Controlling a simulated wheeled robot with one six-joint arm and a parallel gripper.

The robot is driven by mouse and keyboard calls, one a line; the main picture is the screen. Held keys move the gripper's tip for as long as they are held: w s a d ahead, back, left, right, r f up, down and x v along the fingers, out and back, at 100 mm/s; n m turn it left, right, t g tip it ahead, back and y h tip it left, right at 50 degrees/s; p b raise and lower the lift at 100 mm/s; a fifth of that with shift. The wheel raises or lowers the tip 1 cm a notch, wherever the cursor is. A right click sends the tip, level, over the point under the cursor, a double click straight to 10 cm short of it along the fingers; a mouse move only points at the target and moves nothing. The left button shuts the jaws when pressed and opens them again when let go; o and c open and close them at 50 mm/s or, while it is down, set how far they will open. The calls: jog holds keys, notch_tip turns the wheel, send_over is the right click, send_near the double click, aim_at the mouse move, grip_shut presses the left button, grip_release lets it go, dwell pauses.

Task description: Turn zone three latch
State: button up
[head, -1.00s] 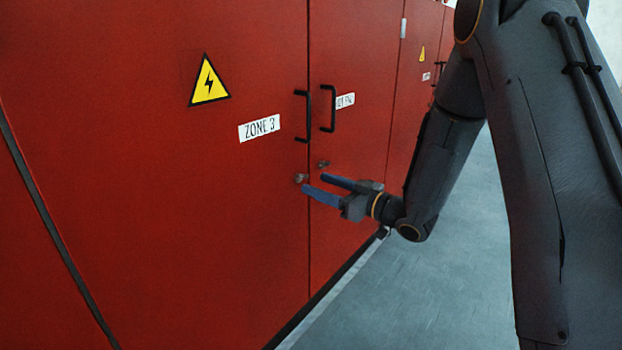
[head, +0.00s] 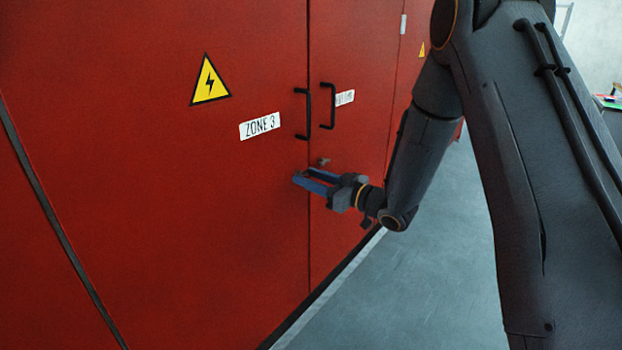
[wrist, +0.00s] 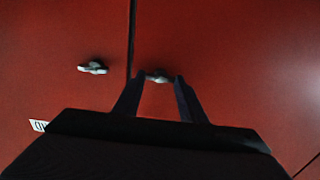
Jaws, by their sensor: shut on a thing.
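The red Zone 3 door (head: 190,220) carries a white "ZONE 3" label (head: 260,126) and a black pull handle (head: 303,114). My gripper (head: 302,175) is at this door's edge, just left of the seam and below the handle. Its blue fingers hide the Zone 3 latch in the head view. In the wrist view the small metal latch (wrist: 158,76) shows between the fingertips, and my gripper (wrist: 160,77) is shut on it. The latch's exact angle is hard to tell.
A second latch (head: 323,161) is on the neighbouring door, close above my fingers; it also shows in the wrist view (wrist: 93,67). That door has its own black handle (head: 328,105). A yellow warning sign (head: 210,81) is above the label. Grey floor (head: 430,260) is open at right.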

jog(key=shift+f+n+b, duration=0.1)
jog(key=shift+n+b, duration=0.2)
jog(key=n+b, duration=0.8)
jog(key=b, duration=0.1)
jog(key=n+b, duration=0.9)
jog(key=shift+s+a+f, duration=0.15)
jog(key=shift+n, duration=0.3)
jog(key=o, duration=1.1)
jog(key=shift+c, duration=0.2)
